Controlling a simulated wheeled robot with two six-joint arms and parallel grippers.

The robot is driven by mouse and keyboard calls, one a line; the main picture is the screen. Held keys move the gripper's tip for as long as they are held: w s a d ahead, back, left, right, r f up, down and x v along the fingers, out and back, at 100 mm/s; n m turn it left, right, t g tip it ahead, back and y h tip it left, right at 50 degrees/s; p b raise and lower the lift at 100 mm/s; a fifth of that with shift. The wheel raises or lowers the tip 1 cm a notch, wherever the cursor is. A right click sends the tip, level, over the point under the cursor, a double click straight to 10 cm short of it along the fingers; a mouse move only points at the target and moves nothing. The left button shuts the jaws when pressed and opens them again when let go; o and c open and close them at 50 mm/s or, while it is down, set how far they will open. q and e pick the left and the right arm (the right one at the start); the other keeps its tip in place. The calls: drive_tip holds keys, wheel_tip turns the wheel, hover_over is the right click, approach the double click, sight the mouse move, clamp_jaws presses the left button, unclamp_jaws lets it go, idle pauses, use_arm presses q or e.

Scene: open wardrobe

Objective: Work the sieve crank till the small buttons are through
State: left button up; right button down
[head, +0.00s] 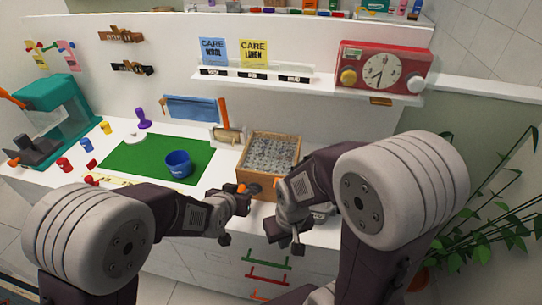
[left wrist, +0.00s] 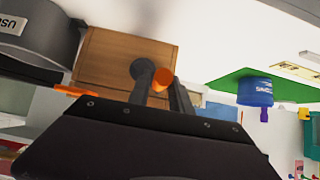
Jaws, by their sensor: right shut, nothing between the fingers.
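The sieve is a wooden box (head: 243,172) on the white counter, with many small greyish buttons (head: 270,153) inside its top. Its wooden side (left wrist: 105,62) fills the upper left of the left wrist view. The crank's orange knob (left wrist: 162,77) sits between the fingers of my left gripper (left wrist: 163,88), which looks shut on it; the dark round hub (left wrist: 143,69) is just behind. In the head view my left gripper (head: 242,196) is at the box's front left. My right gripper (head: 290,238) is shut and empty, in front of the box. What lies under the sieve is hidden.
A blue cup (head: 178,164) stands on a green mat (head: 130,160) left of the sieve. A teal machine (head: 72,105) and several small coloured pieces are further left. A red clock radio (head: 382,68) sits on a shelf. A plant (head: 490,215) stands at right.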

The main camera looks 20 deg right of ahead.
use_arm(q)
drive_tip(key=shift+o, duration=0.7)
drive_tip(key=shift+s+d+p, duration=0.7)
drive_tip(key=shift+d, duration=0.25)
drive_tip(key=shift+s+d, duration=0.25)
drive_tip(key=shift+d, duration=0.05)
drive_tip(key=shift+c, duration=0.7)
drive_tip(key=o, duration=0.4)
drive_tip(key=shift+w, duration=0.15)
drive_tip(key=shift+s+a+r, duration=0.1)
drive_tip(key=shift+s+r, duration=0.15)
drive_tip(key=shift+r, duration=0.05)
drive_tip(key=p+v, duration=0.3)
drive_tip(key=v, duration=0.3)
